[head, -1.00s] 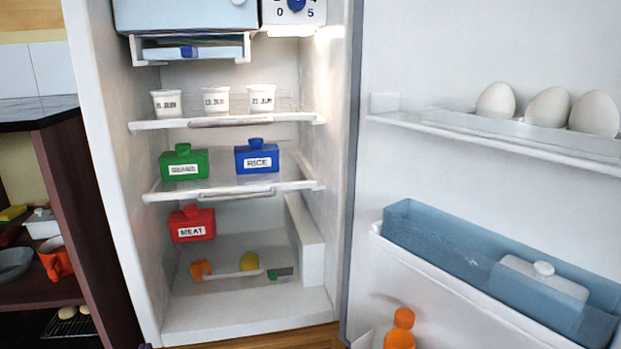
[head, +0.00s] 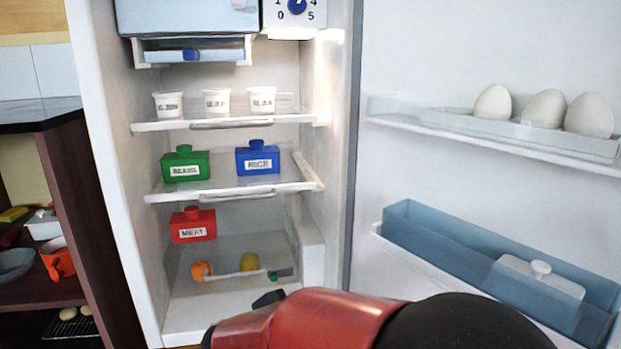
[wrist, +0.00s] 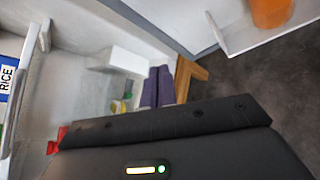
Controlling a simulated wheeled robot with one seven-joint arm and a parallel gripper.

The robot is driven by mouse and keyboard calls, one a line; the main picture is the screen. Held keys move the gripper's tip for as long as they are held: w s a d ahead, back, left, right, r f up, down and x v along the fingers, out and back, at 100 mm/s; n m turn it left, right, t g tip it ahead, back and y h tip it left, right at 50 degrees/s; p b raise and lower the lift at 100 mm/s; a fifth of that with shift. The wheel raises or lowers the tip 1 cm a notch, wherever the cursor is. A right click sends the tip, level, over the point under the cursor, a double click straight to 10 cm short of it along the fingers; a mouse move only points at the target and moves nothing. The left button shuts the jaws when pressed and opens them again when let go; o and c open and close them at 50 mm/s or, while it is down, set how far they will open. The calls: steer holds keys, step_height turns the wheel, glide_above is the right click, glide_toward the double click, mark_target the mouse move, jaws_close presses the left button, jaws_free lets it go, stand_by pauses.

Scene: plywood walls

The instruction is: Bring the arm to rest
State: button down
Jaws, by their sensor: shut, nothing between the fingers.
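My arm, red and black, crosses the bottom of the head view in front of the fridge. My gripper (wrist: 158,86) shows in the wrist view as two dark purple fingers side by side, closed together with nothing between them. The fingers point into the lower part of the fridge, near its bottom edge. In the head view a small dark piece at the arm's end shows near the fridge floor, and the rest of the hand is hidden.
The fridge door (head: 430,70) stands open at right, with eggs (head: 545,109) and a blue bin (head: 440,235). Green (head: 185,165), blue (head: 257,158) and red (head: 193,226) boxes stand inside. An orange bottle (wrist: 270,12) is near the door shelf. A dark cabinet (head: 75,215) stands left.

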steer(key=s+d+r+m+g+y, duration=0.1)
steer(key=s+d+m+g, duration=0.2)
steer(key=s+d+m, duration=0.3)
steer(key=s+d+m+g, duration=0.3)
steer(key=d+m, duration=0.1)
steer(key=d, duration=0.5)
steer(key=s+d+r+m+y, duration=0.2)
steer(key=s+m+y, duration=0.3)
steer(key=s+m, duration=0.5)
step_height(320, 180, up, 11)
steer(key=s+m+t+y+p, duration=0.1)
steer(key=p, duration=1)
steer(key=shift+s+a+r+m, duration=0.2)
steer(key=shift+s+a+m, duration=0.05)
steer(key=shift+s+m, duration=0.15)
